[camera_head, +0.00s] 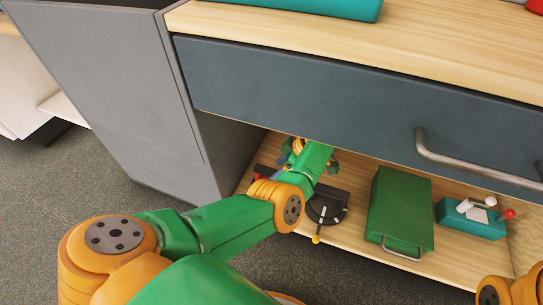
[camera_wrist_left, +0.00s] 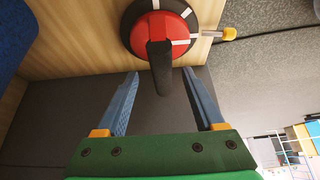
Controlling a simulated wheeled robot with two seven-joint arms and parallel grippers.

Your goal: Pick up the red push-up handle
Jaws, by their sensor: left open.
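In the left wrist view, a red dome with a black grip (camera_wrist_left: 160,62) sits on a round black base with white marks; I take it for the red push-up handle. A yellow-tipped rod sticks out at its right. In the head view, a black round base (camera_head: 327,208) with white marks shows on the lower shelf, partly hidden by my left arm. My left gripper (camera_wrist_left: 159,74) is open. Its fingertips appear on either side of the black grip; I cannot tell whether they touch. In the head view the gripper is mostly hidden behind my wrist. My right gripper is out of view.
A green box (camera_head: 400,210) with a metal handle stands right of the base on the shelf. A teal device (camera_head: 472,219) with a red knob is farther right. A dark drawer front (camera_head: 350,105) overhangs the shelf, and a grey cabinet side (camera_head: 110,90) stands at left.

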